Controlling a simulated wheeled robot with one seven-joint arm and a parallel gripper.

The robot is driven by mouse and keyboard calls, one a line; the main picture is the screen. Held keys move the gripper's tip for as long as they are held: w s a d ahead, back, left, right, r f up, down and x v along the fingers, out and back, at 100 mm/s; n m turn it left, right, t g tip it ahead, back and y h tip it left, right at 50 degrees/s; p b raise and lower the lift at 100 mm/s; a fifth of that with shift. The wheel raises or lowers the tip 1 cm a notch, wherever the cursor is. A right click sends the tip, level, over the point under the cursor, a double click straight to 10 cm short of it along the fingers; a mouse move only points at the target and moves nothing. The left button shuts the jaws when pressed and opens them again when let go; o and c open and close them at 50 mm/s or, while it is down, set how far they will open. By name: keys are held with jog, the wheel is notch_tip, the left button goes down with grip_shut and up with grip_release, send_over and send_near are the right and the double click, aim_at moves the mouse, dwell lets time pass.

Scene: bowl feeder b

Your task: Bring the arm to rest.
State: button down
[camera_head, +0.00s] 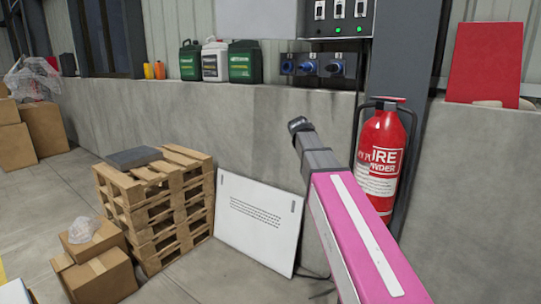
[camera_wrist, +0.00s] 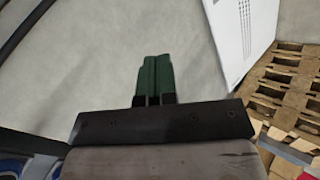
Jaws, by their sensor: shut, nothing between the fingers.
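My arm, pink with a white stripe, reaches up from the lower right in the head view. At its far end is my dark gripper (camera_head: 299,125), in front of the grey concrete wall. In the wrist view my gripper (camera_wrist: 154,58) shows two green fingers side by side, closed together with nothing between them. The fingers point toward bare grey concrete and appear clear of any object.
A red fire extinguisher (camera_head: 382,160) stands close right of my arm. A white board (camera_head: 258,222) leans on the wall beside stacked pallets (camera_head: 158,205). Cardboard boxes (camera_head: 98,268) sit front left. Canisters (camera_head: 215,61) and sockets (camera_head: 319,67) are above the wall. Floor shows between boxes and wall.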

jog(key=s+d+f+m+g+y, duration=0.1)
jog(key=s+f+m+g+y, duration=0.1)
jog(key=s+f, duration=1.2)
jog(key=s+d+f+m+g+y, duration=0.1)
jog(key=s+f+m+g, duration=0.3)
jog(key=s+f, duration=1)
notch_tip(320, 180, down, 8)
jog(key=shift+s+f+m+g+y, duration=0.15)
jog(key=shift+m+g+y, duration=0.3)
jog(key=shift+y, duration=0.35)
